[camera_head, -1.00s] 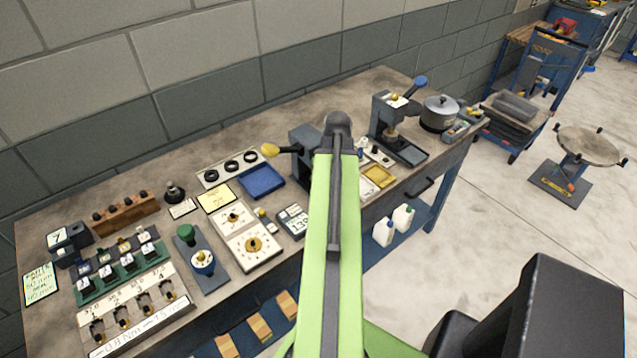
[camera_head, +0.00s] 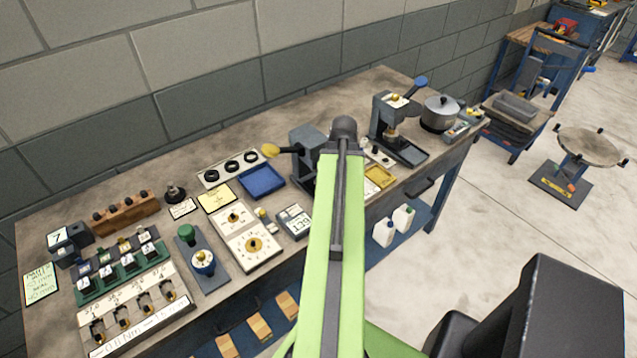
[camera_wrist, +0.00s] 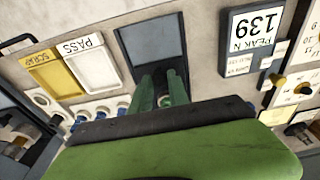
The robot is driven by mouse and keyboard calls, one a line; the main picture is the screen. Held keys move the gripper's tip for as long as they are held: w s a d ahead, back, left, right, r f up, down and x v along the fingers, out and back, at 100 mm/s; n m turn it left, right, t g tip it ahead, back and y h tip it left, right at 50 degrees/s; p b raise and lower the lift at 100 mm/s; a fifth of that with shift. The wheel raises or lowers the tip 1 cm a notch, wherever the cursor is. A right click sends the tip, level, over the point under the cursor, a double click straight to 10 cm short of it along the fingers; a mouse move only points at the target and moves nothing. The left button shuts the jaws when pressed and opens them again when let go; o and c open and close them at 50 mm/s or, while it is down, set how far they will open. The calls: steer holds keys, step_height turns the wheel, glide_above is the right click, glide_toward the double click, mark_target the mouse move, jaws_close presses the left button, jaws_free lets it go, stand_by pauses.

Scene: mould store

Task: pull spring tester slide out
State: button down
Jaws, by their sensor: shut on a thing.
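The spring tester appears to be the dark grey press (camera_head: 303,163) with a yellow-tipped lever, partly behind my green arm in the head view. In the wrist view a dark grey flat plate (camera_wrist: 152,40), apparently part of the tester with its slide, lies straight ahead of my gripper (camera_wrist: 162,78). The two green fingers are close together at the near end of this plate, shut on a small part that they mostly cover, likely the slide's grip. A readout (camera_wrist: 254,30) marked PEAK N 139 stands to its right. In the head view my arm hides the fingers.
A white PASS tray (camera_wrist: 92,64) and yellow SCRAP tray (camera_wrist: 53,75) lie left of the plate in the wrist view. A blue tray (camera_head: 262,181) and dial boards (camera_head: 249,245) lie left of my arm. A second press (camera_head: 391,120) and pot (camera_head: 440,113) stand right.

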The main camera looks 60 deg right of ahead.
steer(key=shift+s+a, duration=0.25)
steer(key=shift+s, duration=0.6)
steer(key=c, duration=0.6)
jaws_free()
step_height(320, 180, up, 7)
steer(key=p, duration=0.7)
